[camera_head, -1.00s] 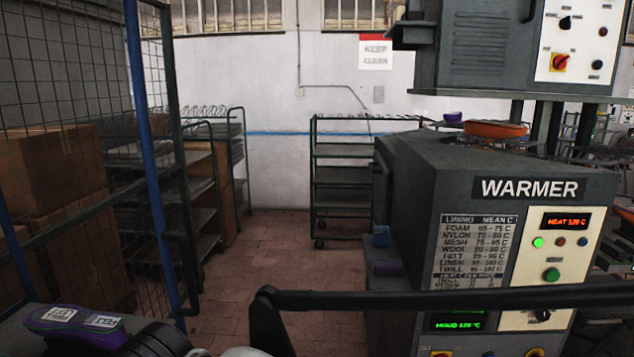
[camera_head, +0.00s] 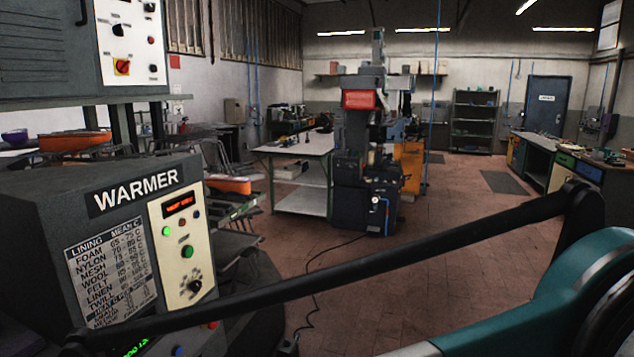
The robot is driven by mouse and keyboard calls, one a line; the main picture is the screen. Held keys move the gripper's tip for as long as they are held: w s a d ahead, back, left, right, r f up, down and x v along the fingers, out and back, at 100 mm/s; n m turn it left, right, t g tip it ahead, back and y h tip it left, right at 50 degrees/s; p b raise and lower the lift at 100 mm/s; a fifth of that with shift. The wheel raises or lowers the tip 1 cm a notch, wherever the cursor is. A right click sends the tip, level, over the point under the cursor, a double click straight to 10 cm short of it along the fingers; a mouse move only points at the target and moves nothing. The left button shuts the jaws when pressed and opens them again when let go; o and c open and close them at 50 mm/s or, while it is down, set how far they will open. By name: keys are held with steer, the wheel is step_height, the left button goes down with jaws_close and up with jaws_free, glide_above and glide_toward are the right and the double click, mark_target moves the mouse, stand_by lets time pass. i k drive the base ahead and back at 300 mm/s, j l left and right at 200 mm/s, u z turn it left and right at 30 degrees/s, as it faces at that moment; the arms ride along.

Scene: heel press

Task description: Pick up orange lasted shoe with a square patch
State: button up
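Two orange shoe-like items show in the head view. One orange item (camera_head: 75,142) rests behind the top of the warmer, at the left. Another orange item (camera_head: 230,185) with a dark edge sits lower, on a rack just right of the warmer. Both are small and seen from the side. I cannot tell whether either has a square patch.
The grey warmer (camera_head: 120,215) with its lit panel stands close at the left. A purple item (camera_head: 15,137) is behind it. A dark machine (camera_head: 366,180) and a white-topped table (camera_head: 295,146) stand further back. Open tiled floor (camera_head: 450,245) lies to the right.

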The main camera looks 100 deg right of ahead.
mark_target(231, 185)
steer(key=z, duration=2.6)
steer(key=i+l+u, duration=0.1)
steer(key=i+l, duration=0.7)
steer(key=i, duration=0.25)
steer(key=i+l+u, duration=0.15)
steer(key=i+l, duration=0.75)
steer(key=i+j, duration=0.1)
